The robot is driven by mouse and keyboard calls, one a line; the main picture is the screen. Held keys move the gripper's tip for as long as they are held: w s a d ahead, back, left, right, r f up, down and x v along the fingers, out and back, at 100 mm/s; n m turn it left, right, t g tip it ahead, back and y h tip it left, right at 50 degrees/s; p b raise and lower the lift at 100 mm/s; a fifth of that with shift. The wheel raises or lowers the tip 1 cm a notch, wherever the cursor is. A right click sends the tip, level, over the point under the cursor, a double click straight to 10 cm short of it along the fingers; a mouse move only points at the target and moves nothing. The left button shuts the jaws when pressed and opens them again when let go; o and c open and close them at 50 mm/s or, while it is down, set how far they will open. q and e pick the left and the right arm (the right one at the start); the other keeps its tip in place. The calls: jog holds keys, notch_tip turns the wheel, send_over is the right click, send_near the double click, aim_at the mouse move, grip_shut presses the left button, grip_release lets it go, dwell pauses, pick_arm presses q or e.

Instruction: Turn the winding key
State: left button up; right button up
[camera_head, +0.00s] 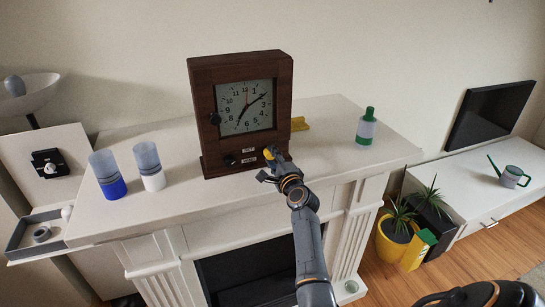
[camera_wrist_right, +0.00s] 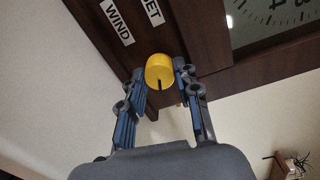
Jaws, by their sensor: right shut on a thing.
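The brown wooden clock (camera_head: 198,100) stands upright on the white mantel, its dial facing me. A round yellow knob with a dark slot, which I take as the winding key (camera_wrist_right: 159,68), sits at the lower front of the clock beside the SET (camera_wrist_right: 153,11) and WIND (camera_wrist_right: 117,22) labels. It also shows in the head view (camera_head: 268,153), partly behind my gripper. My right gripper (camera_head: 272,168) is shut on it, with one finger on each side in the wrist view (camera_wrist_right: 160,76). My left gripper is not in view.
A dark knob (camera_head: 229,160) is on the clock's lower front. A green-capped bottle (camera_head: 366,130) stands to the right. The mantel's front right is clear.

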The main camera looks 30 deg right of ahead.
dwell(0.5)
jog(key=o, duration=1.1)
jog(key=shift+o, duration=0.2)
jog(key=shift+v, duration=4)
